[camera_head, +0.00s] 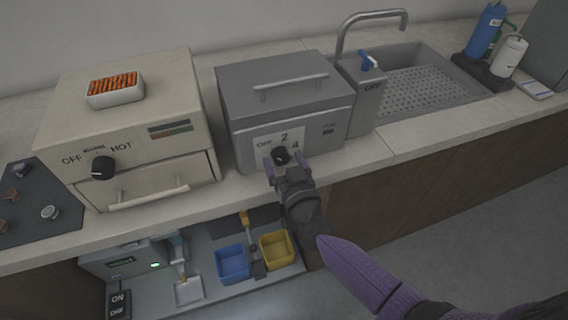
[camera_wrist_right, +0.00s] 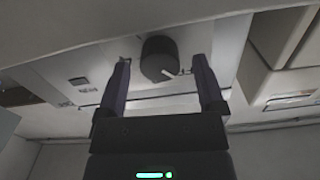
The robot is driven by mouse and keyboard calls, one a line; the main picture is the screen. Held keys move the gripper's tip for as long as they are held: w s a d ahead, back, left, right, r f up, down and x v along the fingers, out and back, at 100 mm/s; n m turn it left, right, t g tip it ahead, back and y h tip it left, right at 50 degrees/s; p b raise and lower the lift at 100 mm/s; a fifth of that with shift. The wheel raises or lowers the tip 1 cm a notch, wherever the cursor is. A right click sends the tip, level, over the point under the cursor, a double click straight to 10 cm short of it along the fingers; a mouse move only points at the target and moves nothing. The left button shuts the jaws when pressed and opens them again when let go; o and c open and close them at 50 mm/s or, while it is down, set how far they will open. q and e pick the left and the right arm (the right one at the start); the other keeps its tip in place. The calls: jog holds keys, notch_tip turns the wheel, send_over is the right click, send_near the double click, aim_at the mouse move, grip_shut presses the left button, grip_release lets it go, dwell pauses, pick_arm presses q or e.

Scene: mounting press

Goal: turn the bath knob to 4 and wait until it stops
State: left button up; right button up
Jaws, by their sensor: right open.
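The bath (camera_head: 287,100) is a grey lidded box in the middle of the counter. Its black knob (camera_head: 282,155) sits low on the front, on a white plate (camera_head: 262,137) marked OFF, 2 and 4. My right gripper (camera_head: 283,161) is at the knob, open, with one finger on each side. In the right wrist view the knob (camera_wrist_right: 159,58) lies between the two spread finger tips, with its white pointer mark showing. I cannot tell whether the fingers touch it. My left gripper is not in view.
A beige oven (camera_head: 135,120) with an OFF to HOT knob stands left, bearing a white dish (camera_head: 114,91). A sink (camera_head: 420,85) with a tap lies right. Blue (camera_head: 233,263) and yellow (camera_head: 277,250) bins sit below.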

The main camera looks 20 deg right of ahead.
jog(key=shift+c, duration=0.2)
grip_shut()
